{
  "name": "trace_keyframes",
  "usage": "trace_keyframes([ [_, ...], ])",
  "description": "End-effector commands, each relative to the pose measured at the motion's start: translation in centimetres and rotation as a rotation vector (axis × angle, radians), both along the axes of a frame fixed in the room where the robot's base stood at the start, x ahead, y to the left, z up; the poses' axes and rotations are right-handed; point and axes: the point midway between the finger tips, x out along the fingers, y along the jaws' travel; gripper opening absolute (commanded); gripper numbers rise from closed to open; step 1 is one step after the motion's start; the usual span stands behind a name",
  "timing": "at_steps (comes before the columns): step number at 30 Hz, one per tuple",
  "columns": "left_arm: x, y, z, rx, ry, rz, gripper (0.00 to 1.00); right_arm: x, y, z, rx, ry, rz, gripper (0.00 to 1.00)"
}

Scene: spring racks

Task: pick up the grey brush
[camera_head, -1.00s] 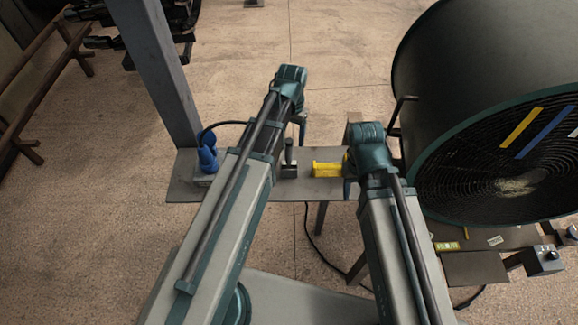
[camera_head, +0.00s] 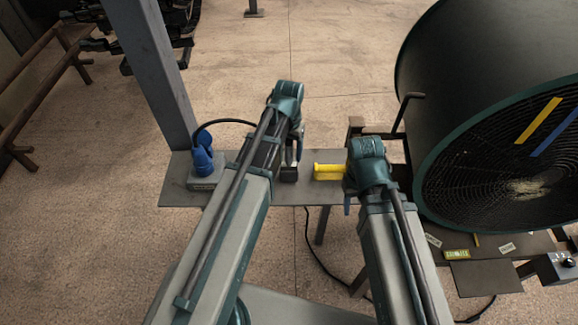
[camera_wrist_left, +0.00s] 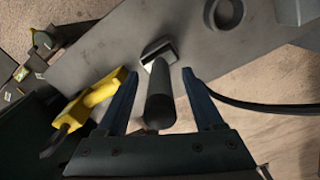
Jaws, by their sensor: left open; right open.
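The grey brush (camera_head: 289,174) stands on the narrow grey shelf (camera_head: 240,190), partly covered by my left gripper in the head view. In the left wrist view the brush (camera_wrist_left: 160,95) shows a dark round handle pointing at the camera and a paler block at its foot. My left gripper (camera_head: 296,150) is just above it. In the left wrist view its two blue fingers (camera_wrist_left: 159,78) are apart, one on each side of the handle, with gaps visible. My right gripper (camera_head: 348,200) is at the shelf's right end by the yellow tool; its fingers are mostly hidden.
A yellow tool (camera_head: 328,171) lies right of the brush, close to my left gripper's finger in the wrist view. A blue object (camera_head: 202,155) with a cable stands at the shelf's left, near a grey post (camera_head: 155,70). A large drum fan (camera_head: 440,80) fills the right.

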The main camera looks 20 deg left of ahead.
Motion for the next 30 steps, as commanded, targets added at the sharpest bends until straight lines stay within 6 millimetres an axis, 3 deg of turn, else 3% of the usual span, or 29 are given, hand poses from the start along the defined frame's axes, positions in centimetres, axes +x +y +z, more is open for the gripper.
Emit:
trace_keyframes([
  [5, 0.0, -0.01, 0.11, 0.0, 0.0, 0.0, 0.69, 0.0, 0.0, 0.11, 0.0, 0.0, 0.0, 0.5],
  [17, 0.0, 0.0, 0.11, 0.0, 0.0, 0.0, 0.0, 0.0, 0.0, 0.11, 0.0, 0.0, 0.0, 0.5],
  [30, 0.0, 0.0, 0.38, 0.0, 0.0, 0.0, 0.0, 0.0, 0.0, 0.38, 0.0, 0.0, 0.0, 0.5],
])
